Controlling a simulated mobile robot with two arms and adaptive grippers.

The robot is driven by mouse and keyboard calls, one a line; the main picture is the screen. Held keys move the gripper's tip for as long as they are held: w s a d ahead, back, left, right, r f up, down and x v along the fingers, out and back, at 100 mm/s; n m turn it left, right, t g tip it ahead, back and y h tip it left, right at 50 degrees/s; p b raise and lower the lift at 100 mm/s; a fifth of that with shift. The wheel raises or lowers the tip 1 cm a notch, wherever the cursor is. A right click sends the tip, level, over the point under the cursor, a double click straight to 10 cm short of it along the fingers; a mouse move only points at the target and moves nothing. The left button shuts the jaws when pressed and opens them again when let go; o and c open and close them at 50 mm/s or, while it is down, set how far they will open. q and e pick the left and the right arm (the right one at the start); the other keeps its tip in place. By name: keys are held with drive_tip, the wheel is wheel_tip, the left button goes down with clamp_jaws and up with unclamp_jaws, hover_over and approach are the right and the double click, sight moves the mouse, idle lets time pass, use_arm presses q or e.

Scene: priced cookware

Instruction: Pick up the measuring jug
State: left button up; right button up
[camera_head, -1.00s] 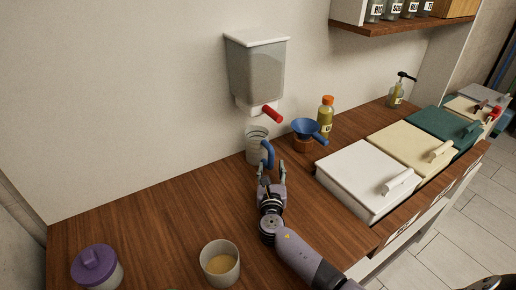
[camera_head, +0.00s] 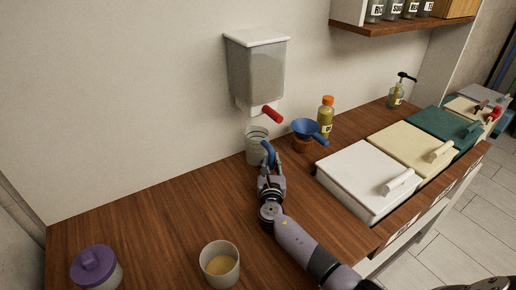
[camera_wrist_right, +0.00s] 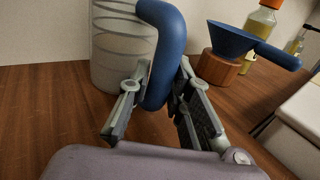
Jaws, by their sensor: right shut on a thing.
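The measuring jug (camera_head: 256,145) is a clear vessel with dark marking lines and a blue handle (camera_head: 268,153). It stands upright on the wooden counter under the wall dispenser. In the right wrist view the jug's body (camera_wrist_right: 118,50) is at the upper left, and its handle (camera_wrist_right: 163,60) comes down between the fingers. My right gripper (camera_head: 271,166) is shut on the handle; it also shows in the right wrist view (camera_wrist_right: 158,98). The jug's base is partly hidden in the head view. My left gripper is not in view.
A dispenser (camera_head: 256,72) with a red lever (camera_head: 272,114) hangs just above the jug. A blue funnel (camera_head: 307,128) on a wooden stand and an oil bottle (camera_head: 326,116) stand to the right. A white bin (camera_head: 360,178) is nearby. The counter's left middle is clear.

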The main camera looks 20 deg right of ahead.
sight(271, 158)
clamp_jaws()
drive_tip(key=shift+r, duration=0.15)
idle(0.4)
drive_tip(key=shift+r+p, duration=0.45)
drive_tip(key=shift+r, duration=0.9)
drive_tip(key=v, duration=1.4)
drive_tip(key=shift+r, duration=0.25)
drive_tip(key=shift+v, duration=1.9)
drive_tip(key=shift+a, duration=0.1)
